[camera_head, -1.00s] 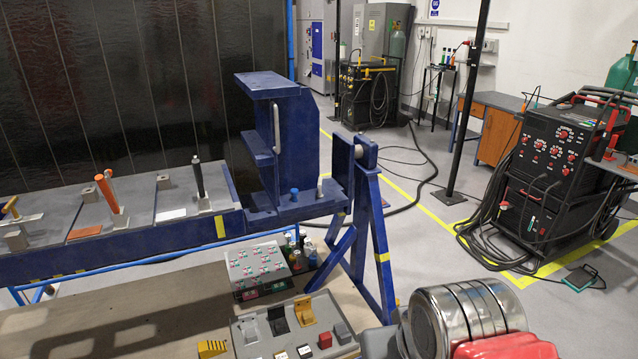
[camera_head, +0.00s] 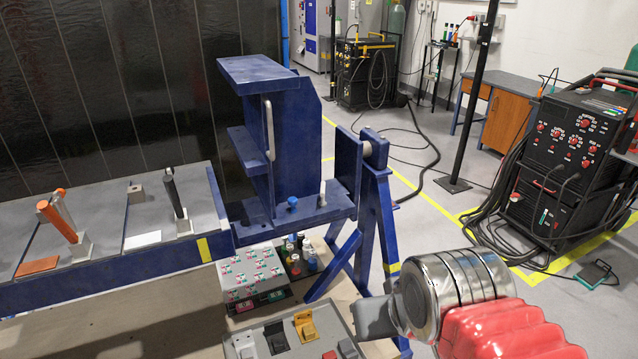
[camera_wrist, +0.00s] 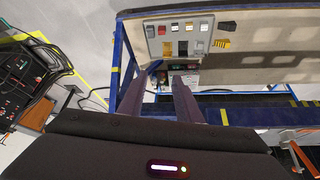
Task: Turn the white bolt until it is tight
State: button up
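The blue rotary jig (camera_head: 292,130) stands upright at the end of the long bench in the head view. A small upright white bolt (camera_head: 321,193) shows on its lower ledge, to the right of a blue bolt (camera_head: 292,202). My gripper (camera_wrist: 161,80) shows in the wrist view as two dark fingers, open and apart with nothing between them. They point toward the blue frame and the low table. I cannot pick out the white bolt in the wrist view.
A blue support stand (camera_head: 378,235) holds the jig's right end. The bench (camera_head: 110,265) carries several tools with handles. A low table in front holds a grey tray (camera_head: 232,345) and a control box (camera_head: 252,272). A black welding machine (camera_head: 565,150) stands at right.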

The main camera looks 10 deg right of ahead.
aim_at(322, 202)
jog(key=u, duration=0.85)
jog(key=i, duration=0.45)
jog(key=u, duration=0.2)
